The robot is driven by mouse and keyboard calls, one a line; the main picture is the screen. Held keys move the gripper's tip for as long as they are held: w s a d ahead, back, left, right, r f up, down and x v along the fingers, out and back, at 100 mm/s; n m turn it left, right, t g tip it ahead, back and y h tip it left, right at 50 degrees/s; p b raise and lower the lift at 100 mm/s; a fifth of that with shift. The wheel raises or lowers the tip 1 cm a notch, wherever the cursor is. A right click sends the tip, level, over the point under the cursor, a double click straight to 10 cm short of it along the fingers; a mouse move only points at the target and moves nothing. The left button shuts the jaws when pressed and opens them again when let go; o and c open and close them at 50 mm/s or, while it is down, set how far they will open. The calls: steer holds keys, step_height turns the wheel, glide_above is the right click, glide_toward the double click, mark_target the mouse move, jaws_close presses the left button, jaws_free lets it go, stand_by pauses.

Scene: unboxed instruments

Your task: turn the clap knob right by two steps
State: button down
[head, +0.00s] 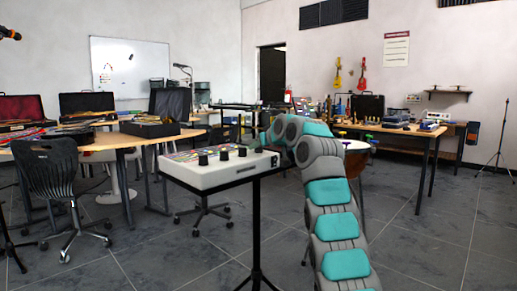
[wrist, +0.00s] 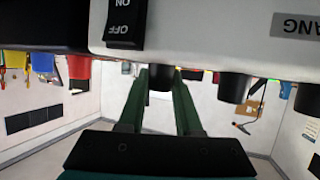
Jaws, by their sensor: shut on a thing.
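A white box (head: 215,175) with a row of dark knobs stands on a black stand in the head view. My gripper, at the box's right end, is mostly hidden behind my wrist in the head view. In the wrist view my gripper (wrist: 162,75) has its green fingers on either side of a dark knob (wrist: 162,88) and is shut on it. A second knob (wrist: 233,88) is beside it, apart from the fingers. No label reading clap is legible; a label (wrist: 297,25) is cut off at "ANG".
An ON/OFF switch (wrist: 126,22) is on the box near the fingers. A black chair (head: 55,180) and a wooden table (head: 125,140) stand to the left. A workbench (head: 420,130) stands at the back right. Open floor lies at the front right.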

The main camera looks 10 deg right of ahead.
steer(key=shift+a+m+h+b, duration=0.15)
steer(key=shift+m+h+b, duration=0.2)
steer(key=shift+m+h, duration=0.2)
steer(key=shift+f+h, duration=0.1)
steer(key=shift+h, duration=0.15)
steer(key=shift+m+h, duration=0.5)
steer(key=shift+m, duration=0.05)
steer(key=shift+m+h+p, duration=0.6)
steer(key=shift+h+p, duration=0.1)
steer(key=shift+p, duration=0.3)
steer(key=shift+r+m+h+p, duration=0.35)
steer(key=shift+m+h+p, duration=0.2)
steer(key=shift+p, duration=0.3)
steer(key=shift+f+m+h+p, duration=0.25)
steer(key=shift+m+h+p, duration=0.45)
steer(key=shift+m+h, duration=0.6)
steer(key=shift+h, duration=0.35)
steer(key=shift+m+h, duration=0.3)
steer(key=shift+m, duration=0.15)
